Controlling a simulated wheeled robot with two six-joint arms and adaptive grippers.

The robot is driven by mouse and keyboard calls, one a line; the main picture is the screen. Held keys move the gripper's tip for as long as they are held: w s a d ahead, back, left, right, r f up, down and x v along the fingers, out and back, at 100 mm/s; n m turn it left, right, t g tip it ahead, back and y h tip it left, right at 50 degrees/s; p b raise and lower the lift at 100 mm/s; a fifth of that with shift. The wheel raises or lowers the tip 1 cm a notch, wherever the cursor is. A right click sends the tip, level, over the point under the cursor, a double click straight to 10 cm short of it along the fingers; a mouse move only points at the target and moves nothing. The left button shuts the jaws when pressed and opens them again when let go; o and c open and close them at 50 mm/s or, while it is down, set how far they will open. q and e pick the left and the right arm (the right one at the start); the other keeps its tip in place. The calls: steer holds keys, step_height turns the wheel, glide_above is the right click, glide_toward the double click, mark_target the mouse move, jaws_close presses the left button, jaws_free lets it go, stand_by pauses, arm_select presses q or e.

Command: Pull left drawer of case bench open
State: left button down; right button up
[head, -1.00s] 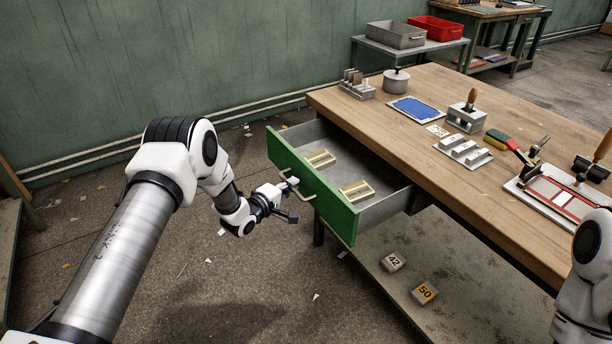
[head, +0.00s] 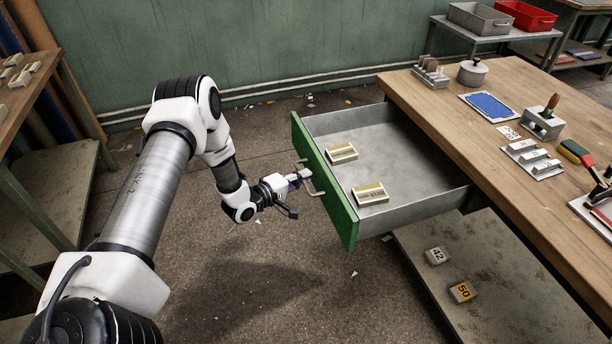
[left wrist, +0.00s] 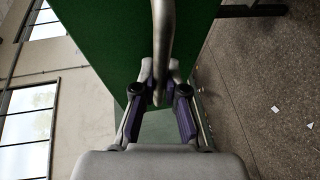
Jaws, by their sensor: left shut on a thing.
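The left drawer (head: 405,205) of the case bench stands well out from under the wooden top (head: 440,110). Its green front (head: 326,190) faces left and its grey inside shows. Two brass-and-cream blocks (head: 341,153) (head: 371,193) lie in it. My left gripper (head: 299,178) is at the drawer front, shut on the metal handle (head: 313,188). In the left wrist view the handle (left wrist: 164,40) runs down between the fingers (left wrist: 160,90), in front of the green panel (left wrist: 105,40). My right gripper is not in view.
Tools, a blue pad (head: 491,106) and a lidded pot (head: 472,72) stand on the bench top. Blocks marked 42 (head: 437,256) and 50 (head: 462,292) lie on the lower shelf. Another bench (head: 45,120) stands at the left. Floor left of the drawer is open, with paper scraps.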

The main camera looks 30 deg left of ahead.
arm_select(q)
steer(key=c, duration=1.2)
jaws_free()
steer(key=v, duration=1.2)
